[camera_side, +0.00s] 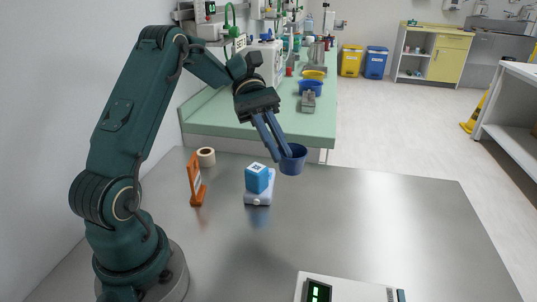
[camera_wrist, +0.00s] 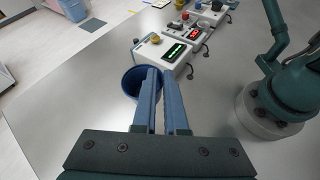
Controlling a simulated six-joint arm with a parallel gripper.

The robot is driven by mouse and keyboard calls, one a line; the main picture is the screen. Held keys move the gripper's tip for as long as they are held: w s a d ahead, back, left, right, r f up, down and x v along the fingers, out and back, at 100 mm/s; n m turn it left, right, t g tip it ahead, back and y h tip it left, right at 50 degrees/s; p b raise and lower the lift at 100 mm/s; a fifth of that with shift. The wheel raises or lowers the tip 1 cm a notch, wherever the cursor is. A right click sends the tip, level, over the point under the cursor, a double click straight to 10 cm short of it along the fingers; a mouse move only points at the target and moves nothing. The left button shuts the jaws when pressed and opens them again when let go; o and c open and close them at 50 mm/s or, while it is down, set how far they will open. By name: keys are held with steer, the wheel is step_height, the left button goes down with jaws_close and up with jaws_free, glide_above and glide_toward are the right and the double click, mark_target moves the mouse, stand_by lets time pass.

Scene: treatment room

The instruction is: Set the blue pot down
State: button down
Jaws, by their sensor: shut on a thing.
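My gripper's two long blue fingers are shut on the pot's side. The pot looks upright and seems to hang above the steel table (camera_side: 390,215); its exact height is hard to tell. In the wrist view the pot (camera_wrist: 130,84) shows left of the fingertips (camera_wrist: 160,74), and the fingers hide part of it.
A light-blue cube (camera_side: 257,177) on a pale base (camera_side: 258,198) stands left of the pot. An orange stand (camera_side: 195,180) and a tape roll (camera_side: 206,157) are further left. A white device with a green display (camera_side: 345,290) is at the front. The table's right side is clear.

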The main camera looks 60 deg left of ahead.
steer(key=f, duration=0.4)
steer(key=shift+d+f, duration=0.15)
steer(key=shift+d, duration=0.15)
steer(key=d+f, duration=0.2)
steer(key=d, duration=0.1)
steer(key=w+d+f, duration=0.1)
steer(key=d+f, duration=0.1)
steer(key=d, duration=0.2)
steer(key=d+f, duration=0.2)
steer(key=d, duration=0.2)
steer(key=shift+w+f, duration=0.3)
steer(key=shift+f, duration=2.1)
steer(key=c, duration=0.9)
jaws_free()
